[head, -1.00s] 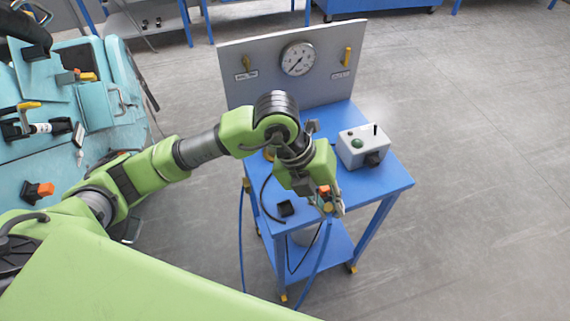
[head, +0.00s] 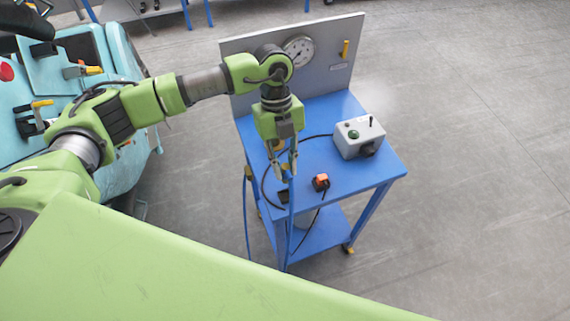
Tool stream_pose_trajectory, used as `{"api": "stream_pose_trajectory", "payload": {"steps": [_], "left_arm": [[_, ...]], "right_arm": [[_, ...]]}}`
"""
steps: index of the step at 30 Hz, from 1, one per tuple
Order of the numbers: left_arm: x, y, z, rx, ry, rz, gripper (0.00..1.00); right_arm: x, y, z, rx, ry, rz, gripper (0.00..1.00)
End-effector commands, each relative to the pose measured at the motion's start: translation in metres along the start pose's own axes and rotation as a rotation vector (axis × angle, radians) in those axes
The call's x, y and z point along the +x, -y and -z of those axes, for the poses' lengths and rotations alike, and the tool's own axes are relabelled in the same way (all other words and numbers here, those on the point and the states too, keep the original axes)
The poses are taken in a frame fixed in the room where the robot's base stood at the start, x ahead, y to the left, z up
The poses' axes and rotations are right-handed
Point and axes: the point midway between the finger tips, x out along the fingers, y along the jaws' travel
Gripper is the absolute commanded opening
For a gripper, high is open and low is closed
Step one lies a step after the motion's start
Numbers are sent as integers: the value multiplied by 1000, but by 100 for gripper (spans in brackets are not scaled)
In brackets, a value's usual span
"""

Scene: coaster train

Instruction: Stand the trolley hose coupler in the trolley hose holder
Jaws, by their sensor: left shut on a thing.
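My left gripper (head: 282,172) is above the near left part of the blue trolley, pointing down. It is shut on the trolley hose coupler (head: 287,174), a small brass-coloured piece largely hidden by the fingers. A blue hose (head: 290,215) hangs from there over the trolley's near edge. A small black block (head: 283,197), which looks like the trolley hose holder, sits on the top just below the fingertips, partly covered by the hose. I cannot tell whether the coupler touches it. My right gripper is not in view.
An orange and black plug (head: 320,182) with a black cable stands just right of the gripper. A grey control box (head: 360,137) stands at the trolley's right. A grey gauge panel (head: 345,75) rises behind. The teal machine (head: 75,80) is at left.

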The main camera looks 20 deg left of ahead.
Motion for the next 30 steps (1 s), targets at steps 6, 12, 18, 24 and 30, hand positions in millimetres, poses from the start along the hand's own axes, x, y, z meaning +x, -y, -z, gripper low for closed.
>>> {"api": "stream_pose_trajectory", "payload": {"steps": [6,12,18,24,30], "left_arm": [[13,0,-4,0,0,1,0],[32,1,-9,0,-1,1,0],[49,1,-14,0,-1,1,0],[56,1,-17,0,0,1,0],[55,1,-16,1,0,1,0]], "right_arm": [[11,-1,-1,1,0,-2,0],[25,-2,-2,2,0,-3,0],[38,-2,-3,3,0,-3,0],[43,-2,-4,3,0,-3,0],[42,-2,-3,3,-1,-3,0]]}}
